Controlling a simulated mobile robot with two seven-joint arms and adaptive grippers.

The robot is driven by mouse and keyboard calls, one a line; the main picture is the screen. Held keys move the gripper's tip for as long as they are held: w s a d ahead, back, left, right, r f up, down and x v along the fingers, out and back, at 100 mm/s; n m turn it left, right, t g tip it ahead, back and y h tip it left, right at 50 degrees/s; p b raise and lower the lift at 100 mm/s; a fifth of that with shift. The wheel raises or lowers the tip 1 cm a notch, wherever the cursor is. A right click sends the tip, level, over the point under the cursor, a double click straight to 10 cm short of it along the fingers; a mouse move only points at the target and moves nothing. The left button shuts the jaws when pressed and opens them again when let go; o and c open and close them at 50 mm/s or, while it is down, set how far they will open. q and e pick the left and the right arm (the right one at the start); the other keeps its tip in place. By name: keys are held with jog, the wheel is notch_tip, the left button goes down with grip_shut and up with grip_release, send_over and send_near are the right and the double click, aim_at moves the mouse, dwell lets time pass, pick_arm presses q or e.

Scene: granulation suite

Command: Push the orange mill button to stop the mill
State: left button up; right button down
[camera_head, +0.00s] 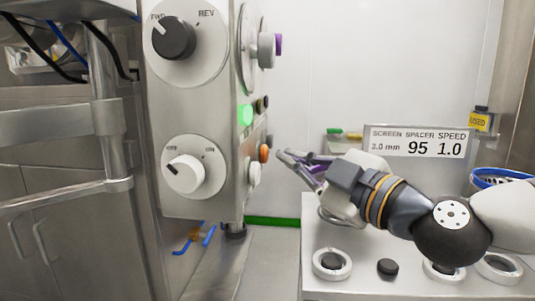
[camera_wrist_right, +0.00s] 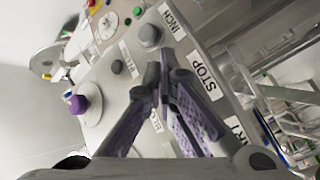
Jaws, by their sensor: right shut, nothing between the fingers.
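The orange mill button (camera_head: 264,153) sticks out from the right side face of the steel control box (camera_head: 195,120), below a lit green button (camera_head: 245,115) and above a white knob (camera_head: 254,173). My right gripper (camera_head: 284,154) comes in from the right with its fingers together and empty. Its tips are just right of the orange button, with a small gap in the picture; I cannot tell the depth. In the right wrist view the closed fingers (camera_wrist_right: 166,62) point at a panel with a STOP label (camera_wrist_right: 200,75); I cannot make out the orange button there. My left gripper is out of view.
A purple knob (camera_wrist_right: 75,104) and a grey button (camera_wrist_right: 150,36) stand out from the panel in the wrist view. A sign (camera_head: 418,142) and a white table (camera_head: 345,240) with several round parts lie at the right. Steel rails (camera_head: 60,122) stand left.

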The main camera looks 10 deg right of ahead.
dwell(0.5)
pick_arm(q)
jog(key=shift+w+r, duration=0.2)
pick_arm(e)
jog(key=shift+w+a, duration=0.1)
jog(key=shift+a, duration=0.35)
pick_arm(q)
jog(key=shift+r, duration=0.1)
pick_arm(e)
jog(key=shift+w+a, duration=0.15)
jog(key=shift+a, duration=0.3)
pick_arm(q)
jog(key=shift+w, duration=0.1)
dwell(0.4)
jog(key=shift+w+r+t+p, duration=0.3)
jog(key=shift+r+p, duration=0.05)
jog(key=shift+p, duration=0.2)
pick_arm(e)
jog(key=shift+s+d, duration=0.3)
jog(key=shift+d, duration=0.55)
